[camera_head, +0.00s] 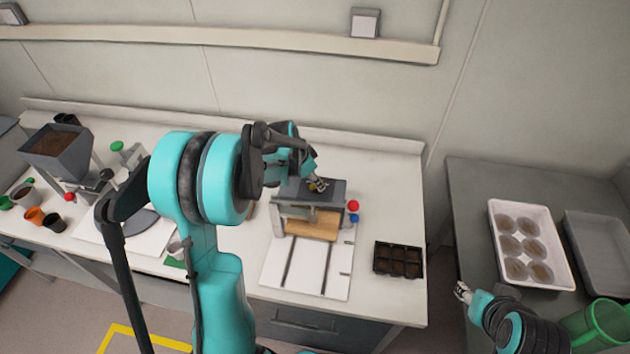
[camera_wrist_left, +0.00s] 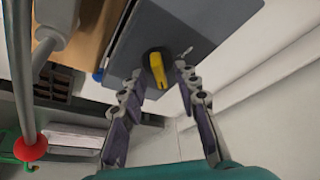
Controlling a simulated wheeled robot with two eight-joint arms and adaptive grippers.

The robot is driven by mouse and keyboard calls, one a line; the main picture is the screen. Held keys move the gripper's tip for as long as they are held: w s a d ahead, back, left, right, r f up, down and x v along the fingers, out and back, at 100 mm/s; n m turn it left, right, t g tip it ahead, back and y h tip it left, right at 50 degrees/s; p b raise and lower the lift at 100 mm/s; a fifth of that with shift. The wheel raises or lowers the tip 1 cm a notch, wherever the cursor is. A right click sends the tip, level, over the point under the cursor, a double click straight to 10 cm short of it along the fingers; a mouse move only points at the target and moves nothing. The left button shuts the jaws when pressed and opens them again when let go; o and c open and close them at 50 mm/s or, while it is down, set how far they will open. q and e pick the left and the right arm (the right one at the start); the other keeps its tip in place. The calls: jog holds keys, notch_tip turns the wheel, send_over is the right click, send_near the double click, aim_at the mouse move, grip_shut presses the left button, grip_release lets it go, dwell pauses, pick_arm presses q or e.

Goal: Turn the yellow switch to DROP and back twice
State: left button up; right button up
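The yellow switch (camera_wrist_left: 156,69) has a dark round base and sits on the grey top plate (camera_wrist_left: 205,22) of the seeding device. My left gripper (camera_wrist_left: 159,71) is open. Its two fingers stand on either side of the switch, with a gap visible on each side. In the head view, my left gripper (camera_head: 318,184) is over the device's grey top (camera_head: 332,194), and the switch is too small there to read its setting. No DROP label is legible. My right gripper (camera_head: 462,291) is at the lower right, away from the device; its finger opening is unclear.
A red knob (camera_head: 353,206) and a blue knob (camera_head: 351,218) are on the device's right side. A black cell tray (camera_head: 398,260) lies to its right. A white tray (camera_head: 497,216) with several round pots stands on the grey right-hand table. A soil hopper (camera_head: 58,145) is at far left.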

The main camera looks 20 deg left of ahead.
pick_arm(q)
jog(key=shift+c, duration=0.2)
grip_shut()
jog(key=shift+n, duration=0.3)
jog(key=n+y+b, duration=0.1)
jog(key=n, duration=0.1)
jog(key=shift+d+n+t, duration=0.15)
jog(key=shift+n+t, duration=0.15)
jog(key=n+y, duration=0.1)
jog(key=n, duration=0.2)
jog(key=shift+n+b, duration=0.3)
jog(key=shift+b, duration=0.1)
jog(key=n+y, duration=0.1)
jog(key=n, duration=0.1)
jog(key=n+y+b, duration=0.1)
jog(key=n, duration=0.2)
jog(key=shift+d+y, duration=0.2)
jog(key=shift+y, duration=0.1)
jog(key=n+g, duration=0.1)
jog(key=n, duration=0.2)
jog(key=n+g+y, duration=0.1)
jog(key=n, duration=0.2)
jog(key=shift+w+y+b, duration=0.1)
jog(key=shift+y+b, duration=0.2)
jog(key=shift+b, duration=0.1)
jog(key=shift+n, duration=0.3)
